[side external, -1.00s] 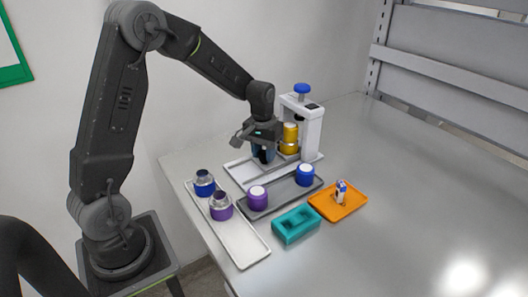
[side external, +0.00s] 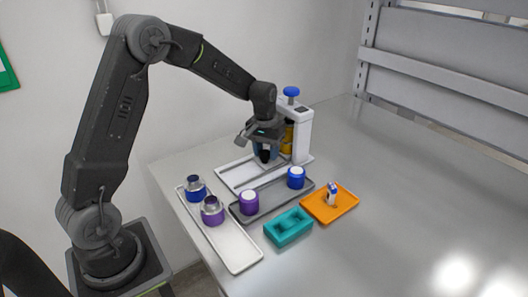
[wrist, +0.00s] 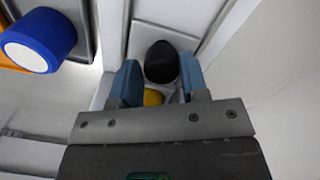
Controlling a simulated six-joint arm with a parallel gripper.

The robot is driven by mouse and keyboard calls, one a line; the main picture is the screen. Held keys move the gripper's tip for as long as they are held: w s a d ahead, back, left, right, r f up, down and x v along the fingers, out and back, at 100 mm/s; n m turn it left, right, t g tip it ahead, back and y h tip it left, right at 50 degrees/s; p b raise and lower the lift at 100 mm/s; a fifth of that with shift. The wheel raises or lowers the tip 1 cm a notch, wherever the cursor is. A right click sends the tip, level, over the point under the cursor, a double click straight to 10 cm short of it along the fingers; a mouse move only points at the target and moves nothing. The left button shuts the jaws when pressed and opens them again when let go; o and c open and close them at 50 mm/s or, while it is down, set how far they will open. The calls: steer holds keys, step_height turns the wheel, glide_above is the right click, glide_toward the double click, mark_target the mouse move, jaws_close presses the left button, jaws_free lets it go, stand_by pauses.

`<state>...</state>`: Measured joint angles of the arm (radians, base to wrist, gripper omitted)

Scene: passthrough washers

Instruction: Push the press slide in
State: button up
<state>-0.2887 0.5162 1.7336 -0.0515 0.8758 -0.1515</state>
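The white press (side external: 302,130) with a blue top knob (side external: 291,91) stands at the back of the table. Its slide carries a yellow jar (side external: 287,137), now close to the column and partly hidden behind my gripper. My gripper (side external: 264,153) is low over the left part of the press base (side external: 232,178). In the wrist view my gripper's blue fingers (wrist: 160,80) stand on both sides of the slide's black handle (wrist: 162,60) and appear to hold it.
A grey tray (side external: 272,199) with a purple and a blue jar lies in front of the press. A white tray (side external: 235,254) with two jars lies left. The table's right side is clear.

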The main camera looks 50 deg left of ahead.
steer(key=o, duration=0.3)
steer(key=shift+s, duration=0.1)
step_height(320, 180, up, 14)
steer(key=shift+s+a, duration=0.15)
steer(key=shift+a, duration=0.05)
stand_by(0.5)
steer(key=s+d+r+m+t, duration=0.3)
steer(key=s+d+r, duration=0.2)
steer(key=s+d, duration=0.55)
steer(key=s+d+f+m+t, duration=0.2)
steer(key=s+f, duration=0.1)
steer(key=s, duration=1)
steer(key=shift+s+d+f, duration=0.15)
steer(key=shift+s+d, duration=0.05)
steer(key=shift+s, duration=0.2)
